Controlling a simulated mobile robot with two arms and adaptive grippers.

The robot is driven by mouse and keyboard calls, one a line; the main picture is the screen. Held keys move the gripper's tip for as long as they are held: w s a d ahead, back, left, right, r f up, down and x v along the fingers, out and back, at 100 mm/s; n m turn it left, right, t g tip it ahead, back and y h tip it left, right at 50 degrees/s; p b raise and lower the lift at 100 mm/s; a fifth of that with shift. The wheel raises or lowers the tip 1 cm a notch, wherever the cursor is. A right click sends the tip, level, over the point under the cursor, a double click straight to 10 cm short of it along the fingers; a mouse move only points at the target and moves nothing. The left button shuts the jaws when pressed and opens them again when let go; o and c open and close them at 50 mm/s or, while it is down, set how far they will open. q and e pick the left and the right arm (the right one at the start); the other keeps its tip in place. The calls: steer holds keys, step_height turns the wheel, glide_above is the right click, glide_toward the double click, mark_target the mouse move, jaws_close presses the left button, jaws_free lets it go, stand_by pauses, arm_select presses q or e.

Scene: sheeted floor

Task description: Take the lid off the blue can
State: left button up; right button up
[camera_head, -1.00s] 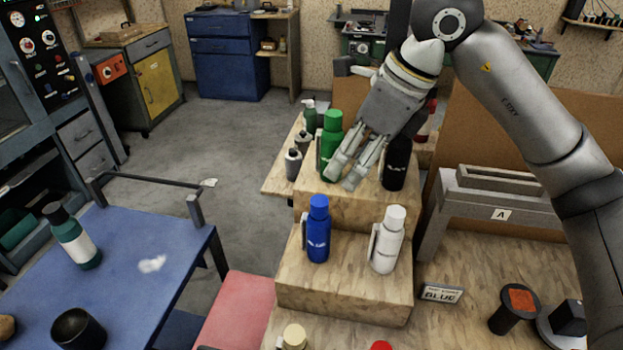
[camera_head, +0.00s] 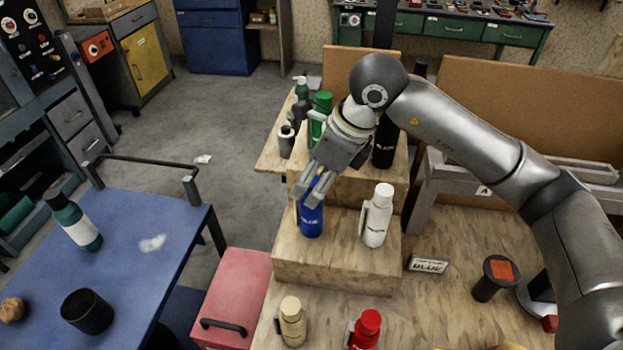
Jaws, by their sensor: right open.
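The blue can (camera_head: 312,222) stands upright on the lower wooden step (camera_head: 335,268), left of a white can (camera_head: 377,215). Its lid is mostly hidden behind my right gripper (camera_head: 308,196). The right gripper comes down from above with its fingers spread, at the top of the blue can. The fingers are open; I cannot tell whether they touch the lid. My left gripper is not in view.
A green can (camera_head: 320,113) and a black can (camera_head: 385,145) stand on the step behind. A cream can (camera_head: 292,322) and a red can (camera_head: 366,330) stand in front. A small sign (camera_head: 428,264) reading BLUE is at the right. A blue table (camera_head: 130,230) stands left.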

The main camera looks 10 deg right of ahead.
steer(key=c, duration=0.8)
steer(key=shift+r, duration=0.15)
